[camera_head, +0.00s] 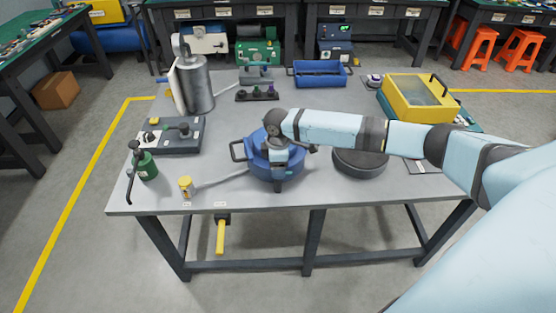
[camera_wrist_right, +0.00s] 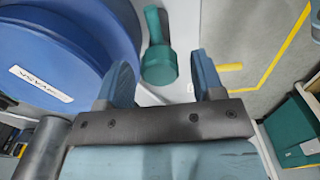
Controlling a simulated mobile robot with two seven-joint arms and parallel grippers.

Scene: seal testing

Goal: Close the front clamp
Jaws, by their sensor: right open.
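The blue round vessel (camera_head: 262,157) stands near the front middle of the table, with a dark handle on its left side. My right gripper (camera_head: 278,184) is over its front edge and hides much of that side, so the front clamp cannot be made out in the head view. In the right wrist view, the gripper (camera_wrist_right: 167,84) is open, its two fingers apart. A green lever-like piece (camera_wrist_right: 158,62) shows beyond and between the fingertips; I cannot tell whether they touch it. The blue lid (camera_wrist_right: 70,45) with a white label is close on the left. My left gripper is not in view.
A dark round disc (camera_head: 360,163) lies right of the vessel under my arm. A green can (camera_head: 146,167) and a small yellow-topped piece (camera_head: 185,187) stand at the left. A yellow case (camera_head: 420,97) is at the back right. The table's front edge (camera_head: 330,204) is close.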

